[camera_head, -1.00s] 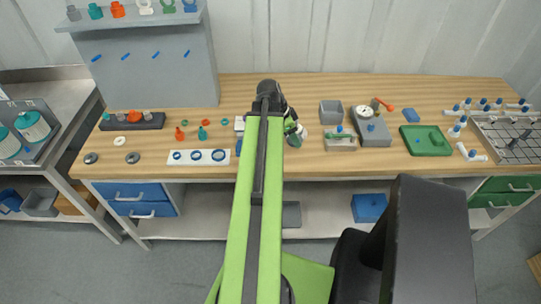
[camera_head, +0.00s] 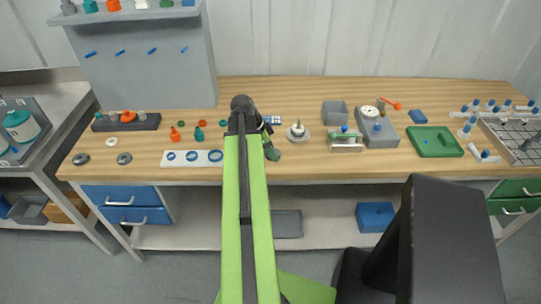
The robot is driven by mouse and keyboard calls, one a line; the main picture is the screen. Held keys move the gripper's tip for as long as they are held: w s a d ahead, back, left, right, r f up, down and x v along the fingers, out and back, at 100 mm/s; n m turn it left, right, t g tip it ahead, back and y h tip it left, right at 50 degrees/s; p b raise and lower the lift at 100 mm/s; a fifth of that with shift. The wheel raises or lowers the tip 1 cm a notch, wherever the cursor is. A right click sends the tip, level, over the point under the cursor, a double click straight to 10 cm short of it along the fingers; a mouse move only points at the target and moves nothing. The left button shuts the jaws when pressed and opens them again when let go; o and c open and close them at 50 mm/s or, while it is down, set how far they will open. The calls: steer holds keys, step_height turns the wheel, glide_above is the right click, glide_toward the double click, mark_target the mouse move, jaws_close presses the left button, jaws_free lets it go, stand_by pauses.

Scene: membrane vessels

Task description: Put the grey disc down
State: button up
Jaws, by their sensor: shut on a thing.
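My gripper (camera_head: 270,142) is over the front middle of the wooden bench, at the end of my green arm. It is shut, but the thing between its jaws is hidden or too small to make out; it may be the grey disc. Two grey round pieces with dark centres lie on the bench at the left, one (camera_head: 81,158) near the corner and one (camera_head: 124,158) beside it. Just right of my gripper, and apart from it, a pale vessel with a dark top (camera_head: 297,132) stands on a flat grey base.
A white plate with blue rings (camera_head: 191,158) lies left of my arm. A grey bin (camera_head: 335,113), a grey block with a dial (camera_head: 375,128) and a green tray (camera_head: 434,141) stand at the right. Bare wood shows at the bench's back.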

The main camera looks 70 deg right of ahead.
steer(key=o, duration=1.5)
steer(key=shift+r, duration=0.1)
steer(key=shift+r+p, duration=0.25)
steer(key=shift+p, duration=0.05)
steer(key=p+v, duration=1)
steer(key=v, duration=0.1)
steer(key=shift+w+a+r, duration=0.15)
steer(key=shift+w+r, duration=0.05)
steer(key=shift+w, duration=0.05)
